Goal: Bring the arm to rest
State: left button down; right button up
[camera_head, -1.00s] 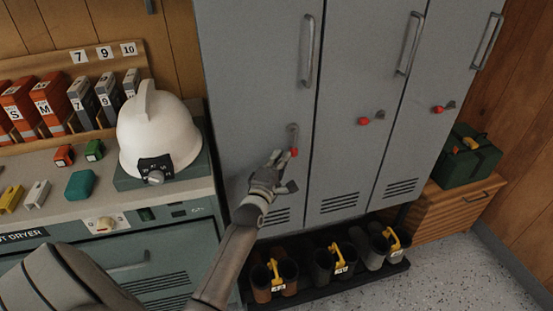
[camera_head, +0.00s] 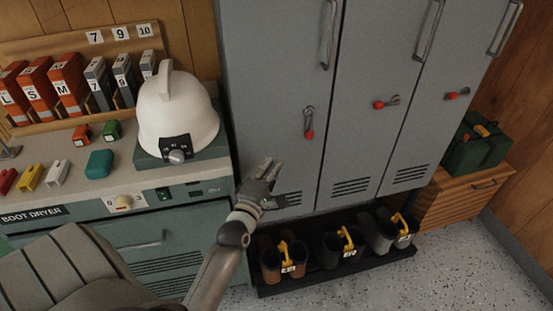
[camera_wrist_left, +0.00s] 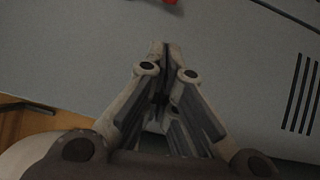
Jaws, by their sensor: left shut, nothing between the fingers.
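My left gripper (camera_head: 268,168) is in front of the lower part of the left grey locker door (camera_head: 275,75). Its fingers are shut and empty, and they also show in the left wrist view (camera_wrist_left: 160,52). The gripper is below the red-ended latch (camera_head: 309,122) of that door and apart from it. The latch handle hangs downward. A bit of red shows at the top of the left wrist view. My right gripper is not in view.
A counter with a white helmet (camera_head: 177,115), small coloured blocks and a boot dryer (camera_head: 150,245) stands at left. A rack (camera_head: 335,275) of boots is below the lockers. A green bag (camera_head: 474,147) sits on a wooden cabinet (camera_head: 462,200) at right. Speckled floor is clear at lower right.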

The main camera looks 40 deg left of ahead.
pick_arm(q)
jog(key=s+d+f+m+g+h, duration=0.1)
jog(key=s+d+f+m+g, duration=0.25)
jog(key=f, duration=0.85)
jog(key=s+d+f+m+g+h+p, duration=0.15)
jog(key=s+d+f+m, duration=0.3)
jog(key=f, duration=0.65)
jog(key=s+d+f+m+g+h, duration=0.2)
jog(key=s+d+f+m+g, duration=0.15)
jog(key=f, duration=0.85)
jog(key=s+f+m+g, duration=0.3)
jog(key=s+f+m, duration=0.1)
jog(key=s, duration=0.7)
jog(key=s+f+m+g, duration=0.2)
jog(key=s+f+m, duration=0.2)
jog(key=s+f, duration=0.3)
jog(key=s+f+m+g, duration=0.3)
jog(key=s+f, duration=0.3)
jog(key=s, duration=0.9)
jog(key=shift+s+d+m+g+p, duration=0.25)
jog(key=shift+d+m+g+p, duration=0.15)
jog(key=shift+m, duration=0.45)
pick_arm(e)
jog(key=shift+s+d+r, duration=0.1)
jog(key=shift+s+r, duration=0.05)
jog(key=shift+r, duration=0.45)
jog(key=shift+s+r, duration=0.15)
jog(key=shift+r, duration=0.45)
pick_arm(q)
jog(key=shift+a, duration=0.1)
